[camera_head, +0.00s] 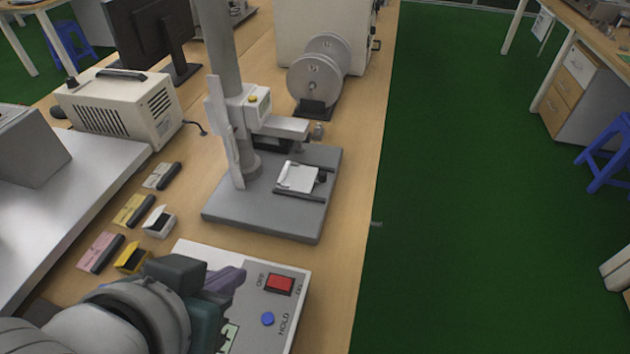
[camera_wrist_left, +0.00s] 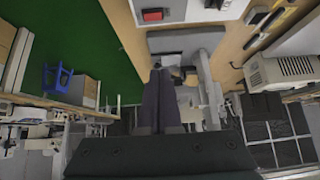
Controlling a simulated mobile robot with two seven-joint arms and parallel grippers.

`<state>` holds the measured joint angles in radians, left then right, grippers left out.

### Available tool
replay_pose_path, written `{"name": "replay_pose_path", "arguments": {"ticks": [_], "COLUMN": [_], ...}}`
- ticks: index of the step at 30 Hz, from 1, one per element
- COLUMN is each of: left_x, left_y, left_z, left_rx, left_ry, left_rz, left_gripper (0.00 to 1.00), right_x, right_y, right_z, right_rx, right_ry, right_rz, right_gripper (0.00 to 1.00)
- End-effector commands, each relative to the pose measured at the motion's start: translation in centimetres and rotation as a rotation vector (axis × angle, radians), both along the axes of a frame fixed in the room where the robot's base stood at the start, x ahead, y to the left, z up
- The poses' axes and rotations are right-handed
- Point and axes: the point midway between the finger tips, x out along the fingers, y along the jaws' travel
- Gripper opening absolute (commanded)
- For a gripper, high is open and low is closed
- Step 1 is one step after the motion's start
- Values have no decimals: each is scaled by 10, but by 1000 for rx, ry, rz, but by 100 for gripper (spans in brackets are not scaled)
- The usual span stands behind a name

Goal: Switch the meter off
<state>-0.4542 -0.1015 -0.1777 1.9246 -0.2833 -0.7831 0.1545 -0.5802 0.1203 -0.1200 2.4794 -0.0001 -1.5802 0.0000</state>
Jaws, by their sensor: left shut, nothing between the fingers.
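The meter (camera_head: 296,312) is a light grey box at the front of the bench. Its top panel has a red rocker switch (camera_head: 279,284) between OFF and ON labels, and a blue HOLD button (camera_head: 267,319). The red switch also shows at the top of the left wrist view (camera_wrist_left: 152,15). My left gripper (camera_head: 238,275) is shut and empty, over the meter's left part, with its fingertips left of the red switch and apart from it. Its fingers (camera_wrist_left: 160,80) lie together in the left wrist view. My left arm hides the meter's left front part. My right gripper is not in view.
A test stand with a grey base (camera_head: 235,213) and column stands behind the meter. Small coloured boxes and dark bars (camera_head: 132,210) lie left of it. A vented instrument (camera_head: 124,108) and reels (camera_head: 318,82) stand farther back. The bench edge and green floor (camera_head: 460,200) are right.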

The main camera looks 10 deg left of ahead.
Motion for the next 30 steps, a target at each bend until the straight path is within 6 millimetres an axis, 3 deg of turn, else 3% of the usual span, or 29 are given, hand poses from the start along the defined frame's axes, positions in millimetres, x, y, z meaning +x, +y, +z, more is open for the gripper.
{"name": "replay_pose_path", "arguments": {"ticks": [1,6,23,30], "left_x": [3,10,14,37], "left_y": [-4,-14,-18,-19], "left_z": [-29,-56,-63,-88], "left_rx": [-6,-16,-19,-19], "left_ry": [-14,-55,-71,-72], "left_rz": [-1,-8,-12,-12], "left_gripper": [0,0,0,0], "right_x": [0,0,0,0], "right_y": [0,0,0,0], "right_z": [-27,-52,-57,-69], "right_rx": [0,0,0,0], "right_ry": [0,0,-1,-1], "right_rz": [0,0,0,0], "right_gripper": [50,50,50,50]}}
